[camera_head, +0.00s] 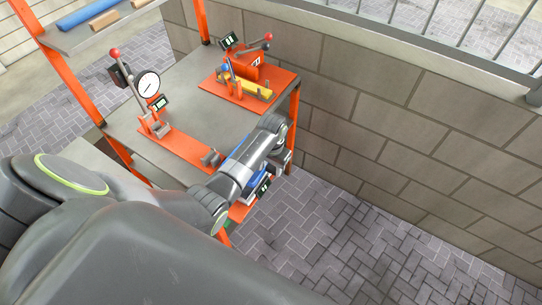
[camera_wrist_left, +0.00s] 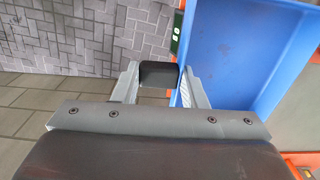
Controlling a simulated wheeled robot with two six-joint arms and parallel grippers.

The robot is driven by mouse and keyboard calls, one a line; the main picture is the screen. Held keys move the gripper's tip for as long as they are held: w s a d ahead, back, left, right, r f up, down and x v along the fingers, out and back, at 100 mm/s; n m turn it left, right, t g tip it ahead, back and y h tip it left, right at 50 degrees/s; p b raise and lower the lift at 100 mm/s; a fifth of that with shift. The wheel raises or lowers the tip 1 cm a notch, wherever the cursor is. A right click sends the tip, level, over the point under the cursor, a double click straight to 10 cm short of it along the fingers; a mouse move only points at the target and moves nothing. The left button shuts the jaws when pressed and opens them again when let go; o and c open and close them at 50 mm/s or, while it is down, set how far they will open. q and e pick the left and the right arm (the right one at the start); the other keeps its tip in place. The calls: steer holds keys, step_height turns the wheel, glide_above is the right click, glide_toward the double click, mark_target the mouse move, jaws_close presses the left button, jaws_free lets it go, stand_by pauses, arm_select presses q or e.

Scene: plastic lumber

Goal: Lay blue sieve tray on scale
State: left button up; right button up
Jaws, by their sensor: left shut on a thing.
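The blue sieve tray (camera_wrist_left: 245,50) fills the upper right of the left wrist view. In the head view only a small blue part of the tray (camera_head: 256,177) shows below my left arm. My left gripper (camera_wrist_left: 160,76) is shut on the tray, with a black grip piece between its fingers at the tray's left side. In the head view the gripper (camera_head: 279,158) is mostly hidden behind its wrist. The scale seems to be the orange unit with a dark display (camera_head: 263,189) just under the tray. I cannot tell whether the tray touches it. My right gripper is not in view.
A grey bench (camera_head: 195,105) carries an orange dial-gauge fixture (camera_head: 165,135) and an orange clamp fixture (camera_head: 250,85) with a yellow piece. A shelf (camera_head: 100,30) with rolls stands at upper left. A block wall (camera_head: 400,130) runs along the right; paved floor (camera_head: 330,235) lies clear.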

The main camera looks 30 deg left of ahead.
arm_select(q)
steer(key=shift+s, duration=0.1)
stand_by(0.4)
step_height(320, 180, down, 9)
steer(key=b, duration=0.5)
steer(key=shift+r+b, duration=0.15)
steer(key=shift+b, duration=0.25)
steer(key=shift+f+b, duration=0.5)
steer(key=shift+f, duration=0.2)
steer(key=o, duration=1.2)
step_height(320, 180, up, 18)
steer(key=shift+f, duration=0.25)
steer(key=shift+d+f, duration=0.1)
